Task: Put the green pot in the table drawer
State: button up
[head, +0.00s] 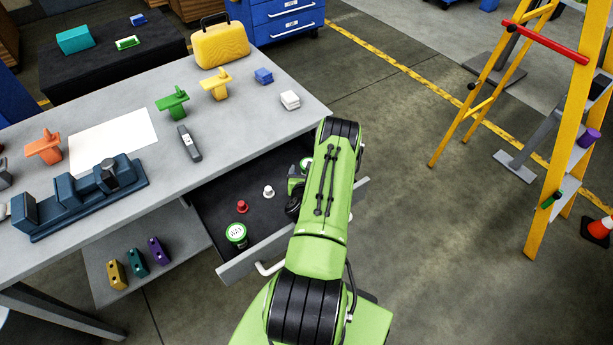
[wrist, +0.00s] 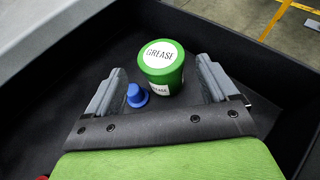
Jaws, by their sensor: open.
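A green pot (wrist: 165,82) with a white lid label reading GREASE stands upright on the dark floor of the open table drawer (head: 238,266), near a corner. In the wrist view my gripper (wrist: 162,72) is open, with one grey finger on each side of this pot. I see gaps between pot and fingers. A blue peg-like piece (wrist: 136,97) stands between the pot and the left finger. In the head view my arm mostly hides the gripper and this spot. Another green pot (head: 237,237) with a white label on top stands in the drawer's front left corner.
A red piece (head: 242,206) and a white piece (head: 268,191) stand in the drawer. The grey table (head: 235,130) holds a blue fixture (head: 75,203), a yellow case (head: 220,46) and several small parts. A yellow ladder (head: 560,130) stands right; floor between is clear.

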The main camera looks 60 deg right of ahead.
jog(key=shift+a, duration=0.6)
jog(key=shift+s+a+r, duration=0.4)
jog(key=shift+s+r, duration=0.05)
jog(key=shift+r, duration=0.05)
jog(key=w+a+r+n+t+y, duration=0.2)
jog(key=w+a+r+n+t, duration=0.15)
jog(key=w+r+n, duration=0.5)
jog(key=w+a+r+n+t+y, duration=0.3)
jog(key=w+a+r+n+y, duration=0.4)
jog(key=w+a+r+n, duration=0.55)
jog(key=s+a+r+n+g+y, duration=0.2)
jog(key=s+a+r+n, duration=0.35)
jog(key=a+n, duration=0.45)
jog(key=s+a+r+n+g+y, duration=0.1)
jog(key=s+a+r+n+g, duration=0.1)
jog(key=s+a+r+n, duration=0.55)
jog(key=s+a+n+g, duration=0.1)
jog(key=s+a+n, duration=0.2)
jog(key=s+n, duration=0.2)
jog(key=s+a+n+g, duration=0.1)
jog(key=s+a+n, duration=0.2)
jog(key=s+n, duration=0.3)
jog(key=shift+s+a+r, duration=0.15)
jog(key=shift+s+a, duration=0.1)
jog(key=shift+s, duration=0.55)
